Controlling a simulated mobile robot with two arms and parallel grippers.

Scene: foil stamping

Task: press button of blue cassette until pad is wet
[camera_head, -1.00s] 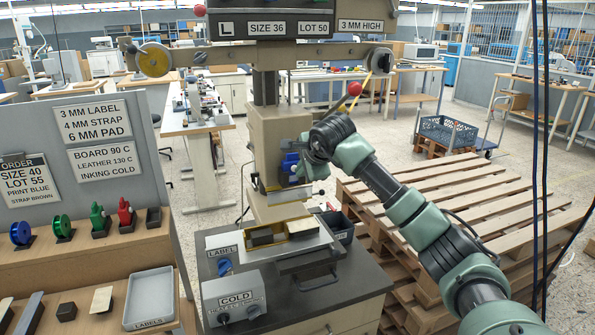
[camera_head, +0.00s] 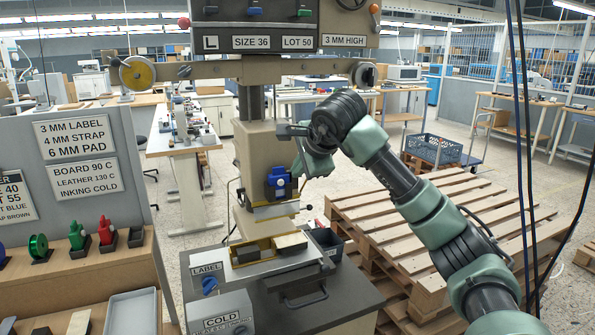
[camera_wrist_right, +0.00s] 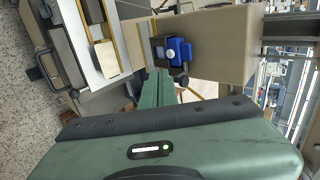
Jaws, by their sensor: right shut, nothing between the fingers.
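The blue cassette (camera_head: 278,183) sits on the front of the beige press column. It also shows in the right wrist view (camera_wrist_right: 180,48), with a round white button (camera_wrist_right: 170,54) on its face. My right gripper (camera_head: 302,172) is beside and slightly above the cassette, on its right in the head view. In the right wrist view its green fingers (camera_wrist_right: 154,76) are shut and empty, pointing towards the cassette's edge, apparently apart from the button. The pad's wetness cannot be seen. My left gripper is not in view.
Below the cassette, the press bed has a yellow guide with a pale block (camera_head: 290,243) and a dark block (camera_head: 247,253). A grey box labelled COLD (camera_head: 222,310) stands at the front. Wooden pallets (camera_head: 440,225) lie to the right. A shelf with stamps and reels is at left.

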